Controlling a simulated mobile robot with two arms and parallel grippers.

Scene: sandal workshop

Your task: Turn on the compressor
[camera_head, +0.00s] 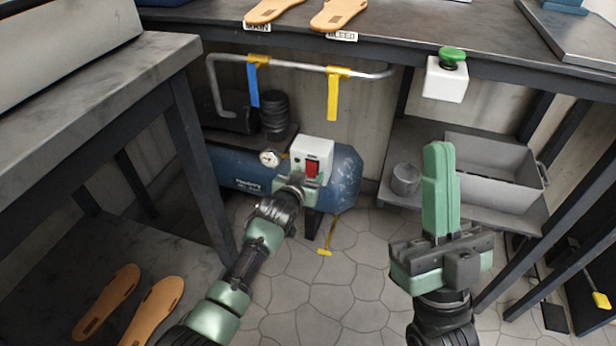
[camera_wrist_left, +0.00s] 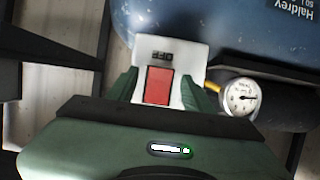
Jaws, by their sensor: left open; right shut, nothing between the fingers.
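The compressor (camera_head: 236,167) is a blue tank under the bench at the back. A white switch box (camera_head: 313,148) with a red rocker switch (camera_head: 312,168) sits on it. The red switch shows larger in the left wrist view (camera_wrist_left: 158,86), with the word OFF beside it on the white box. My left gripper (camera_head: 306,182) is open at the box, its green fingers on either side of the red switch; I cannot tell whether they touch it. My right gripper (camera_head: 438,150) is shut and empty, raised in front of the right side of the bench.
A pressure gauge (camera_wrist_left: 240,97) is beside the switch box. A pipe with a blue lever (camera_head: 253,85) and a yellow lever (camera_head: 332,98) runs above the tank. A white box with a green button (camera_head: 452,57) hangs at the bench edge. A grey bin (camera_head: 490,175) stands at right.

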